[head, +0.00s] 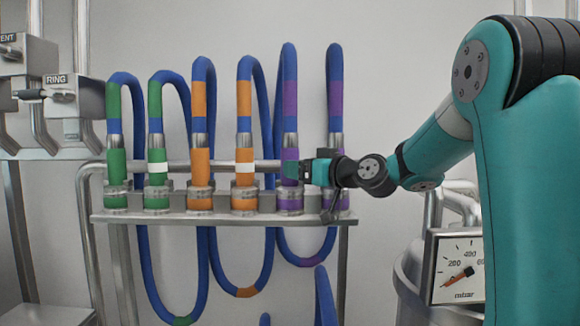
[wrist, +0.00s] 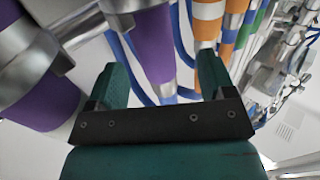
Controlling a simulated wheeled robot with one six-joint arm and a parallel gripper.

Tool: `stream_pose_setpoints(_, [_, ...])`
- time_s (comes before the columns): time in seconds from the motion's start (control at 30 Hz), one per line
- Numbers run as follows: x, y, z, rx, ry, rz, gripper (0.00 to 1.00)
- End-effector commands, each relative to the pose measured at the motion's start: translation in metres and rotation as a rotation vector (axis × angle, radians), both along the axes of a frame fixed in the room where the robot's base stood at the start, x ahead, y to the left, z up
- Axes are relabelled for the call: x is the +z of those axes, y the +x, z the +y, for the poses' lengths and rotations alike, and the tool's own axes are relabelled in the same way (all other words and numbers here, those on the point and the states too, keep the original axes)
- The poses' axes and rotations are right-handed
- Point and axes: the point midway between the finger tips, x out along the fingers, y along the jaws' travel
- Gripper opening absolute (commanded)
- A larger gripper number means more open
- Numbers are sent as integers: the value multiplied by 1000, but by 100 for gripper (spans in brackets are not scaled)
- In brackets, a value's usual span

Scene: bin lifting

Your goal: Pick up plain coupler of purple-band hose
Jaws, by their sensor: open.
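The plain purple coupler (head: 290,156) stands in the rack below a purple-banded blue hose (head: 290,98), with no white ring visible. In the wrist view it is the purple cylinder (wrist: 152,45) seen between the two fingers. My gripper (head: 304,169) is open, at the coupler's right side in the head view, and its near finger overlaps the coupler's edge. The fingers (wrist: 160,62) show no clear contact. The second purple-banded hose (head: 335,96) hangs to the right; its coupler is mostly hidden behind my gripper and shows large at the left of the wrist view (wrist: 45,95).
The steel rack shelf (head: 270,217) also holds green couplers (head: 115,165) and orange couplers (head: 200,168), some with white rings. Blue hose loops hang below and between them. A gauge (head: 458,268) stands at the lower right. Valve boxes (head: 35,60) are at the left.

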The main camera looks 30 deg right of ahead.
Motion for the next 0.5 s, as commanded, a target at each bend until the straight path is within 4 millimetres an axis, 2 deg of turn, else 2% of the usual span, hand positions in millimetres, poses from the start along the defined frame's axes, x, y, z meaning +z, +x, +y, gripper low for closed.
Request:
stream_pose_setpoints(0.33, [3,43,3,4,3,2,76])
stream_pose_setpoints(0.5, [-1,52,4,1,1,1,76])
